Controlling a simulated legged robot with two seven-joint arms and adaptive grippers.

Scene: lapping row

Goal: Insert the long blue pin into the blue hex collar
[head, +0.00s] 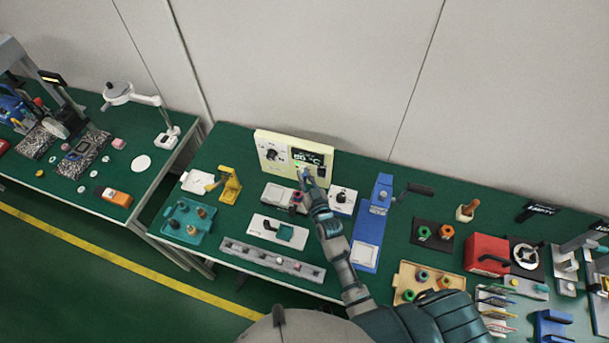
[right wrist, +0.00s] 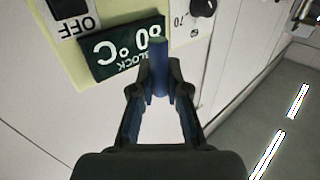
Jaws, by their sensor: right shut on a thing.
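My right gripper (right wrist: 160,90) is shut on the long blue pin (right wrist: 160,68), which stands up between the fingertips in the right wrist view. In the head view the right gripper (head: 308,178) is in front of the cream control panel (head: 262,142), and the pin is too small there to make out clearly. A small blue ring-like part (head: 422,275) sits in the tan tray (head: 403,270) at the right; it may be the blue hex collar, but its shape is too small to tell. My left gripper is not in view.
Grey blocks and a white plate (head: 259,233) with a green part lie below the gripper. A long grey rail (head: 250,252) runs along the front edge. A blue stand (head: 381,190) is to the right, a teal tray (head: 180,204) and yellow bracket (head: 231,184) to the left.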

